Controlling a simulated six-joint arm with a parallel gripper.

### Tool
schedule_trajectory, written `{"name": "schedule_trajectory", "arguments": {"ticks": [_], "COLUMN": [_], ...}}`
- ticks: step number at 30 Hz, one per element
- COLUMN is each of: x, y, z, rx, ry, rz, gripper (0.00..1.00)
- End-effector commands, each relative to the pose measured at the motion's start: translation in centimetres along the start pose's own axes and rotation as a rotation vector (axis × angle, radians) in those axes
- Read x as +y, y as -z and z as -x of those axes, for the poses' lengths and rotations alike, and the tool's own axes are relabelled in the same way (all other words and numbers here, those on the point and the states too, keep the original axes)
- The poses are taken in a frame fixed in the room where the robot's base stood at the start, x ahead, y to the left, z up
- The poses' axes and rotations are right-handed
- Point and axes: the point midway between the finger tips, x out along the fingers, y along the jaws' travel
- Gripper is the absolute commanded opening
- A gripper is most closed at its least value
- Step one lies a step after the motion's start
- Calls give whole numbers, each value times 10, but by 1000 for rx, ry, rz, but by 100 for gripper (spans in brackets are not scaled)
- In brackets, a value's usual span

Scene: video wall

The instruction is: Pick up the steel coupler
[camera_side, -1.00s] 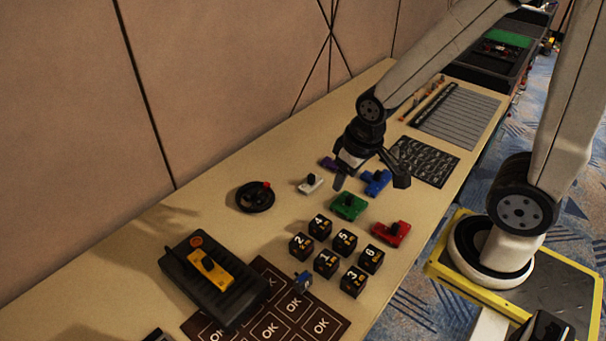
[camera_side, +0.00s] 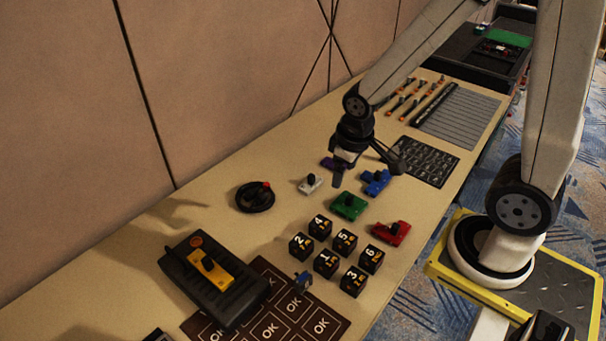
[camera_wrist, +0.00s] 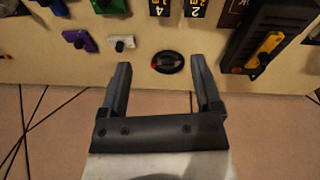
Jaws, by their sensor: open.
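A pale grey piece with a black knob (camera_side: 310,184), which looks like the steel coupler, lies flat on the table. In the wrist view it shows at upper left (camera_wrist: 121,43), left of the space between the fingers. My gripper (camera_side: 367,172) is open and empty, above the table to the right of the pale piece in the side view. In the wrist view both fingers of my gripper (camera_wrist: 160,62) are spread apart, with nothing held between them. The pale piece is in plain sight and apart from the fingers.
Purple (camera_wrist: 80,40), blue (camera_side: 376,182), green (camera_side: 349,206) and red (camera_side: 391,233) pieces lie nearby. A black ring (camera_side: 255,197) lies left of the pale piece. Numbered cubes (camera_side: 326,263) and a black box with a yellow piece (camera_side: 211,270) are nearer the camera. The wall (camera_side: 235,80) borders the table.

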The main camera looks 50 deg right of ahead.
Motion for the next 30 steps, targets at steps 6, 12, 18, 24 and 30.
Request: {"name": "schedule_trajectory", "arguments": {"ticks": [6,12,18,24,30], "x": [40,83,130,179,228], "y": [15,25,30,31,27], "z": [-27,-54,-83,-113,-144], "rx": [-131,-261,-395,-533,-674], "ry": [-78,-152,-225,-297,-368], "rz": [152,296,433,566,694], "gripper": [82,82,82,82,82]}}
